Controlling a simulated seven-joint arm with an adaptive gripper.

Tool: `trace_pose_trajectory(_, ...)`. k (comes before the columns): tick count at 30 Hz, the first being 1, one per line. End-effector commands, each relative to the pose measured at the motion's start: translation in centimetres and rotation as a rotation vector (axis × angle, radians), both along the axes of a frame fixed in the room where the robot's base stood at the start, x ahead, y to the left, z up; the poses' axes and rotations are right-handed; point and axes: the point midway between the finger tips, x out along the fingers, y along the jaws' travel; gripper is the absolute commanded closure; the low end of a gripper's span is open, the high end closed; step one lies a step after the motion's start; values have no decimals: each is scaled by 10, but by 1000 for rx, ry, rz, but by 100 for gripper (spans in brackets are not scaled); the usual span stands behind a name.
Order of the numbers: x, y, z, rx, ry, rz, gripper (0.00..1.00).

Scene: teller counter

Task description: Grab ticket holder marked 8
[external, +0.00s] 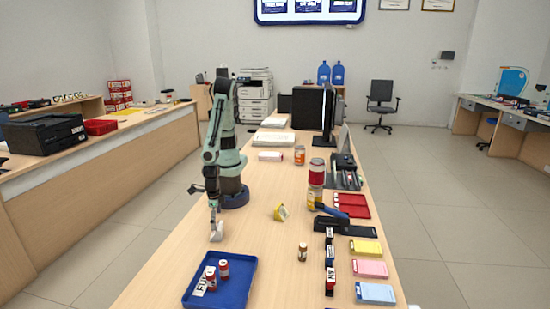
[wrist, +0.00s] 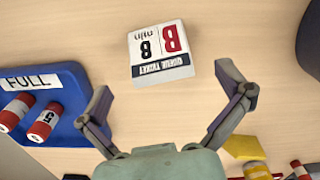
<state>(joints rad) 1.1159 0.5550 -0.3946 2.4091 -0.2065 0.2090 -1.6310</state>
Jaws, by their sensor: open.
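The ticket holder marked 8 (wrist: 160,54) is a small white block with a red B, a black 8 and a dark printed strip. It lies on the counter, upside down in the wrist view, and shows as a small pale block (external: 216,233) in the external view. My gripper (wrist: 164,80) is open and empty, with its fingers spread to the left and right of the holder's near edge in the wrist view. In the external view my gripper (external: 213,205) hangs just above the holder. I cannot tell any contact.
A blue tray (wrist: 72,80) marked FULL holds red-and-white cylinders, close to my left finger. A yellow object (wrist: 245,147) lies near my right finger. A small brown jar (external: 303,252), a black stapler-like tool (external: 345,222) and coloured pads (external: 370,268) stand farther right.

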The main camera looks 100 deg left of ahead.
Motion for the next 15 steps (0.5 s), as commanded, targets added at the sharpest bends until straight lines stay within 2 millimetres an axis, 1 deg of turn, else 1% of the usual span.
trace_pose_trajectory(1,0,1,-9,5,1,0,0)
trace_pose_trajectory(3,0,1,-19,4,0,0,0)
trace_pose_trajectory(6,0,0,-29,2,-1,1,0)
trace_pose_trajectory(9,1,0,-34,0,-2,2,0)
trace_pose_trajectory(15,1,0,-35,-2,-2,2,0)
